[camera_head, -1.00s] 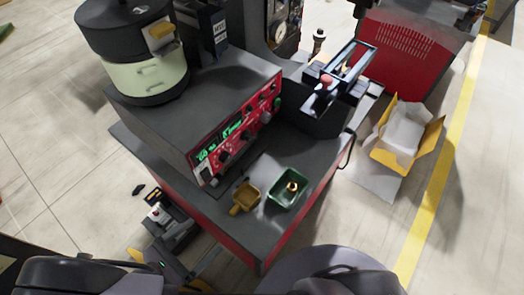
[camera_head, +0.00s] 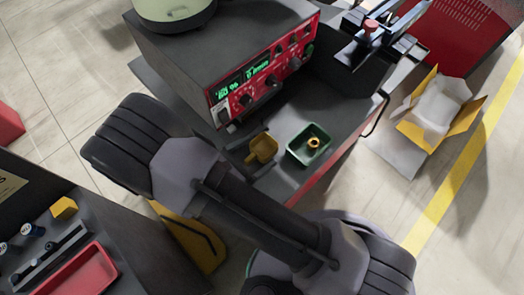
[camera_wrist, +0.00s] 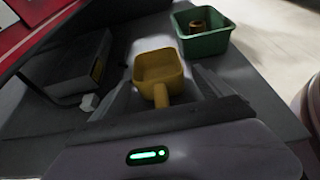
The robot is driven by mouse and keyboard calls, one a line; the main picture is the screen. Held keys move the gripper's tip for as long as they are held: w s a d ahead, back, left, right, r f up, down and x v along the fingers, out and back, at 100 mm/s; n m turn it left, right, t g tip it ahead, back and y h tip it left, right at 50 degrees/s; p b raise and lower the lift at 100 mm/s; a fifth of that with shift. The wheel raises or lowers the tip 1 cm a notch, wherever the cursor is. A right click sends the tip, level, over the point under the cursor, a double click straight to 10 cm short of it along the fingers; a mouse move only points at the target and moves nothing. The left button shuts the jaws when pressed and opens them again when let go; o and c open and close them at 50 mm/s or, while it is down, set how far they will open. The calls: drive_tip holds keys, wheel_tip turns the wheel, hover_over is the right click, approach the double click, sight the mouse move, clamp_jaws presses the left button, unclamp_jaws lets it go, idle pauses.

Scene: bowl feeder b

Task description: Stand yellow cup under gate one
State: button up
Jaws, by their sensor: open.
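The yellow cup (camera_head: 262,147), a small square cup with a handle, stands on the dark bench top in front of the red control panel. In the wrist view the cup (camera_wrist: 158,68) is straight ahead, its handle pointing back towards my gripper (camera_wrist: 164,88). The open fingers lie on either side of the handle, and nothing shows gripped; I cannot tell whether they touch it. In the head view my arm crosses the foreground and the fingertips are hard to make out. I cannot identify gate one in either view.
A green tray (camera_head: 308,146) with a brass part (camera_head: 313,142) stands right of the cup. The control box (camera_head: 264,75) rises behind it, a pale bowl (camera_head: 173,12) on top. A yellow carton (camera_head: 440,108) lies on the floor. A second bench with a red tray (camera_head: 78,272) is lower left.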

clamp_jaws()
idle(0.3)
drive_tip(key=shift+r, duration=0.15)
